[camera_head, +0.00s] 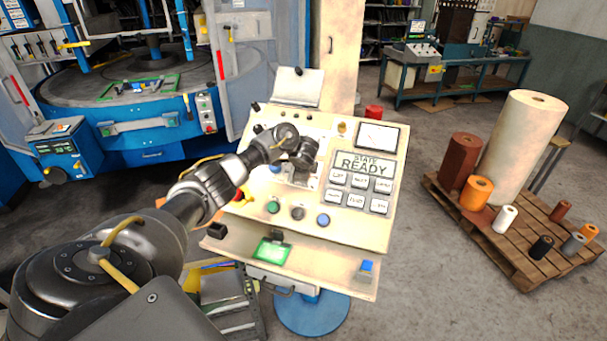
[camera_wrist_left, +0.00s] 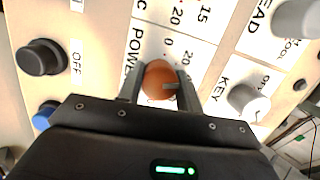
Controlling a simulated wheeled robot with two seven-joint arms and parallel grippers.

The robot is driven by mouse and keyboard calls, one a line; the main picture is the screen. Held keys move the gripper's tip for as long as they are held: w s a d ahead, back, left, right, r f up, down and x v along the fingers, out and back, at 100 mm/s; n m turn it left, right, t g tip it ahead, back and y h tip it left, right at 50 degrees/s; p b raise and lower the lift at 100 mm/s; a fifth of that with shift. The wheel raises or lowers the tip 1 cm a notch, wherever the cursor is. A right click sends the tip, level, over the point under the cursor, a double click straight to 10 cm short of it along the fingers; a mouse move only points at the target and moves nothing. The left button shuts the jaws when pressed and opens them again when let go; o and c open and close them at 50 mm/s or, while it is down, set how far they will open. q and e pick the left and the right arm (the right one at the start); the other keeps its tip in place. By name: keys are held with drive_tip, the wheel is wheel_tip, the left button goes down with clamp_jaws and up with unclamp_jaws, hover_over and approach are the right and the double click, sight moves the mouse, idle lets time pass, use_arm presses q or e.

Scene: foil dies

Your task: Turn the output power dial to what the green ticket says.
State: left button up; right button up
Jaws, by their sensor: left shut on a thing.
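In the head view my left gripper (camera_head: 304,160) is over the middle of the cream console (camera_head: 350,230) and hides the dial. The green ticket (camera_head: 271,250) lies on the console's front ledge; its writing is too small to read. My right gripper is not in view.
A black knob (camera_wrist_left: 41,58) marked "OFF", a blue button (camera_wrist_left: 46,114) and a grey key switch (camera_wrist_left: 249,101) are close around the dial. A pallet (camera_head: 500,240) with rolls stands at right.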

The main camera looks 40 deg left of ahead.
use_arm(q)
drive_tip(key=shift+m+t+b, duration=0.3)
drive_tip(key=shift+m+b, duration=0.25)
drive_tip(key=shift+m, duration=1.05)
drive_tip(key=o, duration=1)
drive_tip(key=shift+s, duration=0.1)
drive_tip(key=p+v, duration=0.1)
drive_tip(key=v, duration=1)
